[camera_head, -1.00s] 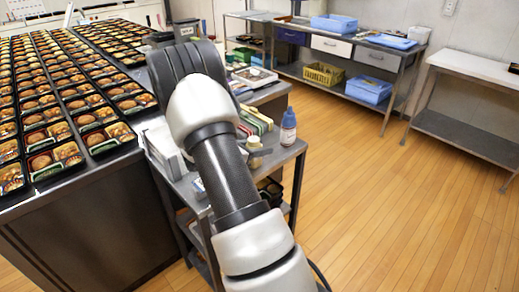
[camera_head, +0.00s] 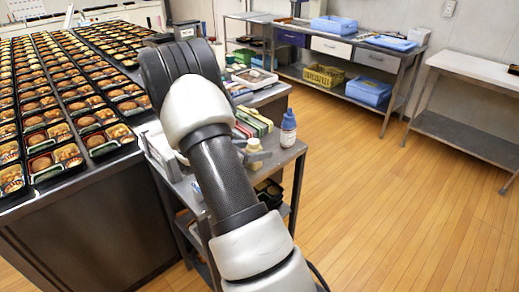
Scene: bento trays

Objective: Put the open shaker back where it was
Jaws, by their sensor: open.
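A small cream-coloured shaker (camera_head: 254,147) stands upright on the narrow steel side table (camera_head: 284,157), just right of my arm. Its top is too small to tell whether it is open. My gripper (camera_head: 249,157) is mostly hidden behind my own arm. Only a small grey part of it shows beside the shaker, with its jaws open. I cannot tell whether it touches the shaker.
Rows of filled bento trays (camera_head: 104,138) cover the large table (camera_head: 85,185) at left. The wooden floor (camera_head: 400,210) at right is clear.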

